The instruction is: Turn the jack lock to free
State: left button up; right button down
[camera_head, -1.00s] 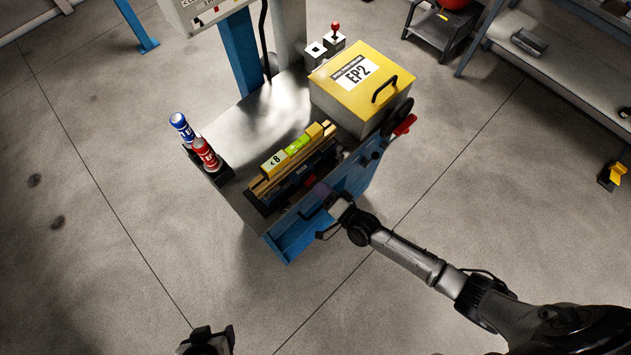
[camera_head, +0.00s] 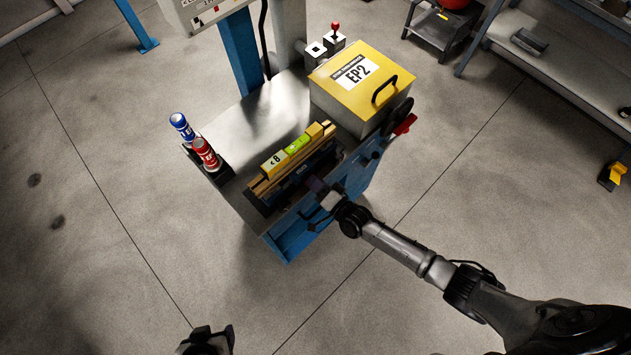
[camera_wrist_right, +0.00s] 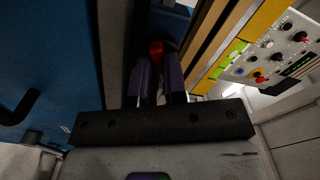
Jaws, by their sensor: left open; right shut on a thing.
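The jack lock appears to be the small red piece (camera_wrist_right: 156,48) between the purple fingertips in the right wrist view. My right gripper (camera_wrist_right: 160,82) is shut on this red piece, beside the blue side panel (camera_wrist_right: 45,70). In the head view, my right gripper (camera_head: 317,186) reaches over the front edge of the blue-sided machine (camera_head: 290,242), and its fingers hide the red piece. The lock's marking and exact turn angle cannot be made out. My left gripper (camera_head: 207,343) is open at the bottom edge, over bare floor and far from the machine, partly cut off.
A yellow bar with a green level (camera_head: 296,147) lies close by. Blue (camera_head: 180,122) and red (camera_head: 204,150) cans stand left. The floor in front is clear.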

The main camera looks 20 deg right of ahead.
jog(key=shift+n, duration=0.3)
jog(key=shift+a+r+n+p, duration=0.1)
jog(key=shift+n+p, duration=0.45)
jog(key=shift+n, duration=2.45)
jog(key=shift+a+r+n+p, duration=0.1)
jog(key=shift+n+p, duration=0.4)
jog(key=shift+n, duration=2.5)
jog(key=c, duration=1.4)
grip_release()
jog(key=shift+c, duration=0.2)
jog(key=shift+f, duration=0.1)
jog(key=shift+s, duration=0.15)
